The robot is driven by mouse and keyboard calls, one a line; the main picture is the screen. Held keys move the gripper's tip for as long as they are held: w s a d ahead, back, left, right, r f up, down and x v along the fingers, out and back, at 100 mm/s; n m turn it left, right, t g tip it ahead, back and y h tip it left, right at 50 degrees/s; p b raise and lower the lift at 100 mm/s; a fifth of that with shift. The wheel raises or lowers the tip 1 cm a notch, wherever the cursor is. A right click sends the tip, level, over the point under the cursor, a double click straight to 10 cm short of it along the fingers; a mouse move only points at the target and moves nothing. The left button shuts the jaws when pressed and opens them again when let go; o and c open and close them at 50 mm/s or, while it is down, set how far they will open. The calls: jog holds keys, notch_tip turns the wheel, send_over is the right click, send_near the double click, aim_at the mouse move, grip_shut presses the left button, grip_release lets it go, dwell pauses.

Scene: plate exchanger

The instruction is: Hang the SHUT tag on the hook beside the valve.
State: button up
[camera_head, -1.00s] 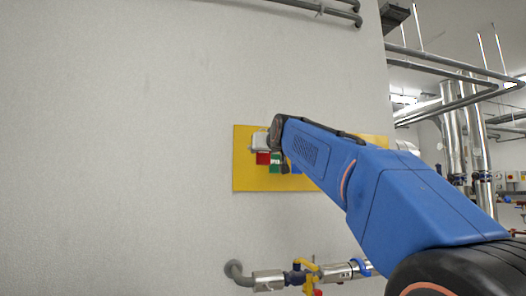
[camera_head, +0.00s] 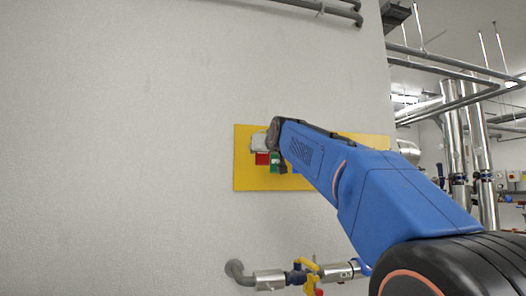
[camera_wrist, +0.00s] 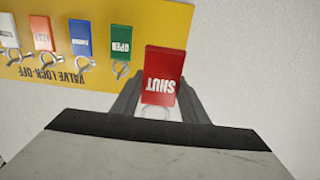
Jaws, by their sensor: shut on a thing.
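In the wrist view my gripper (camera_wrist: 161,90) is shut on the red SHUT tag (camera_wrist: 166,66), whose lettering appears upside down. A metal ring shows at the tag's near end. The tag is in front of the edge of the yellow lock-off board (camera_wrist: 150,18), beside the green OPEN tag (camera_wrist: 121,40). In the head view the SHUT tag (camera_head: 262,158) shows red below my gripper, in front of the yellow board (camera_head: 250,181). The valve (camera_head: 305,271) with a yellow handle is on the pipe low on the wall. I cannot make out the hook beside it.
A wall pipe (camera_head: 270,281) runs below the board. The wall (camera_head: 120,150) to the left is bare.

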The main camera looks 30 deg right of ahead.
jog(key=shift+x, duration=7.95)
jog(key=shift+s, duration=0.2)
